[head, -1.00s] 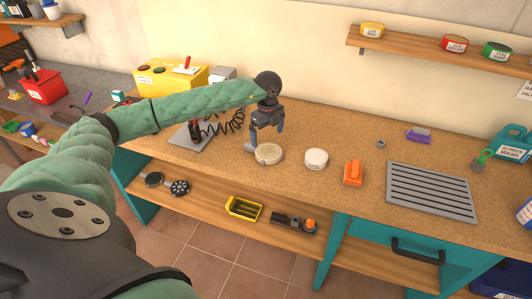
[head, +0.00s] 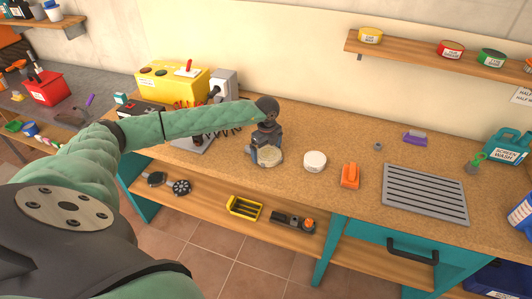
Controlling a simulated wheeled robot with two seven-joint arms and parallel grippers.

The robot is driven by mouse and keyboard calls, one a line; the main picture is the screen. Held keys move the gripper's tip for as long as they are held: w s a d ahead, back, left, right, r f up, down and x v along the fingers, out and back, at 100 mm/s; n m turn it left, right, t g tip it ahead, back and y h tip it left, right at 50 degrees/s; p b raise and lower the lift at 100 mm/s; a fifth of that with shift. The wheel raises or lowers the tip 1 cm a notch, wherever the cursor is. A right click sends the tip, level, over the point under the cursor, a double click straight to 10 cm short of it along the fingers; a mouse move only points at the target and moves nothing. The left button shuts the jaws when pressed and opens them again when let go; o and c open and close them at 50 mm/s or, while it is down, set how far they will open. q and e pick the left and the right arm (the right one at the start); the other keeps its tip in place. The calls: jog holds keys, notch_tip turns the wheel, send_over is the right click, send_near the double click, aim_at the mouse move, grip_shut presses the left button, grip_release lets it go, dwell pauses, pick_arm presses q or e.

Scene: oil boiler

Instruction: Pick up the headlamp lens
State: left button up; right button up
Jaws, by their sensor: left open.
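A round, pale disc that looks like the headlamp lens (head: 270,158) lies on the cork-coloured worktop, left of a white round tin. My left gripper (head: 265,151) points down right at the lens, with its open fingers low around or just over the disc's back and left edge. Whether the fingers touch it I cannot tell. The gripper hides part of the lens. My right gripper is not in view.
A white round tin (head: 315,161), an orange tool (head: 350,176) and a grey slatted mat (head: 425,194) lie to the right. A yellow box (head: 172,82) and a grey stand with coiled cable are at the left. The worktop behind the tin is clear.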

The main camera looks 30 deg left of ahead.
pick_arm(q)
jog(key=shift+f, duration=0.25)
jog(key=c, duration=0.7)
jog(key=shift+r, duration=0.1)
